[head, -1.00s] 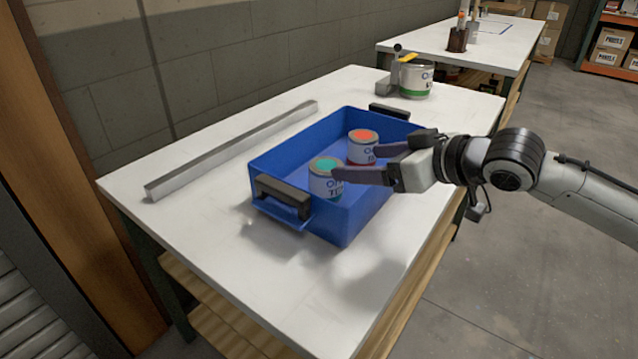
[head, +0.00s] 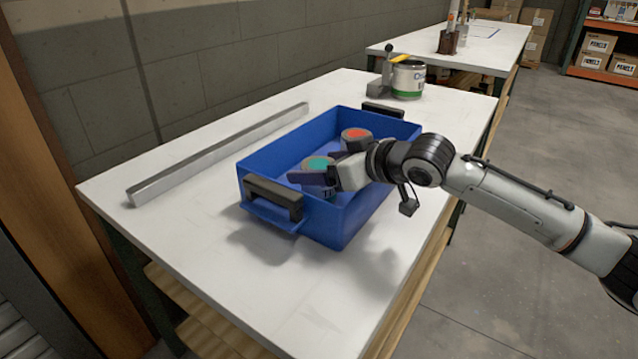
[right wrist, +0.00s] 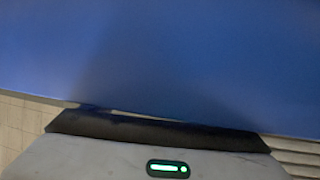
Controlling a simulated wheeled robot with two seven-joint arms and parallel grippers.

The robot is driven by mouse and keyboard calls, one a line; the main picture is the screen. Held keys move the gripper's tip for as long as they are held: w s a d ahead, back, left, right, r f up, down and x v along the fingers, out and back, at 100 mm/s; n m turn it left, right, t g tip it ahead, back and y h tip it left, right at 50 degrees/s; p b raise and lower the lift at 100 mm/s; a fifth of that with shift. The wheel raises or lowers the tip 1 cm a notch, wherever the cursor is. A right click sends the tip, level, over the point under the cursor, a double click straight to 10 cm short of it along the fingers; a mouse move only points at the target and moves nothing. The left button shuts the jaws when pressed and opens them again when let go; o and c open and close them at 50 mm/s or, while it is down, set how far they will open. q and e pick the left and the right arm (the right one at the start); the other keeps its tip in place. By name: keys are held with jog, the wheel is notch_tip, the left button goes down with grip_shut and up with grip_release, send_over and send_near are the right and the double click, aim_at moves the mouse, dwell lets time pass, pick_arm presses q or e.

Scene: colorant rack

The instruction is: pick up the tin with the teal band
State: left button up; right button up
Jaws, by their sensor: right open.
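The tin with the teal lid (head: 318,163) stands in the near part of the blue tray. Its body is mostly hidden behind my right gripper, so its band cannot be made out. My right gripper (head: 311,168) reaches over the tray's right wall with its jaws open. One dark finger lies across the near side of this tin, the other on its far side, towards the second tin. Contact cannot be told. A tin with an orange-red lid (head: 356,133) stands just behind. The right wrist view shows mainly a blue tray surface (right wrist: 170,60). My left gripper is not in view.
The blue tray (head: 345,222) has dark handles at both ends and stands on a white table (head: 230,290). A grey bar (head: 220,153) lies along its left. A larger green-banded can (head: 408,80) stands at the back beside a grey metal device (head: 380,85).

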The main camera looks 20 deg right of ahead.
jog(key=shift+w+a, duration=0.1)
jog(key=shift+w, duration=0.1)
jog(key=c, duration=1.2)
